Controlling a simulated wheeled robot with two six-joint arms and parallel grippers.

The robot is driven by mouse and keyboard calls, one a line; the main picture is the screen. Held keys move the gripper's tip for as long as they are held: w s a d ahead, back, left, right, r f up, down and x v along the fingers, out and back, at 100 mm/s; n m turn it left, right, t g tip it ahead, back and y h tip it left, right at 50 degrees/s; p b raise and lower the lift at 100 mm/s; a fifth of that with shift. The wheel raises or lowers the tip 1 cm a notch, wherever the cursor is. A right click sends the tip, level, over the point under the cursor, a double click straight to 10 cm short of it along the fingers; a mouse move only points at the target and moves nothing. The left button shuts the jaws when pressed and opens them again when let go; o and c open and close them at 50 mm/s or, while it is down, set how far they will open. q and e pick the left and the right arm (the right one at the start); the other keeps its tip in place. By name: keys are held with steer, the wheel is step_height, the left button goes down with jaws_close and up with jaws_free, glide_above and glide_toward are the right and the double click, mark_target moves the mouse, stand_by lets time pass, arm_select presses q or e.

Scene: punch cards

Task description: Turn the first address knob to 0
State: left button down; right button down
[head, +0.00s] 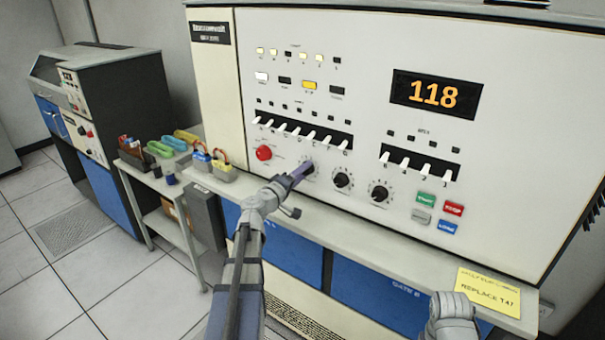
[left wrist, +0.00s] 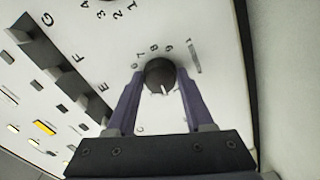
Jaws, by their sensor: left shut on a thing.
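The control panel (head: 285,80) is cream white and its orange display (head: 437,95) reads 118. My left gripper (head: 303,172) is at the first address knob, left of two other black knobs, and hides most of it in the head view. In the left wrist view the first knob (left wrist: 160,74) is black and round, between the two purple fingers (left wrist: 160,90), which are shut on its sides. Its white mark points down in that picture; digits 6 to 9 show above it. My right gripper (head: 452,308) is low at the right, its fingers unclear.
The second knob (head: 342,180) and third knob (head: 380,192) are close on the right. A red button (head: 264,153) is on the left. Switch rows (head: 302,133) lie above. A ledge with a yellow note (head: 488,291) runs below.

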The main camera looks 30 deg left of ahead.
arm_select(q)
steer(key=shift+r+n, duration=0.1)
steer(key=shift+n, duration=5.2)
steer(key=shift+c, duration=1.4)
jaws_free()
steer(key=shift+s, duration=0.1)
steer(key=s, duration=0.7)
steer(key=shift+s+a, duration=0.3)
steer(key=shift+a, duration=0.05)
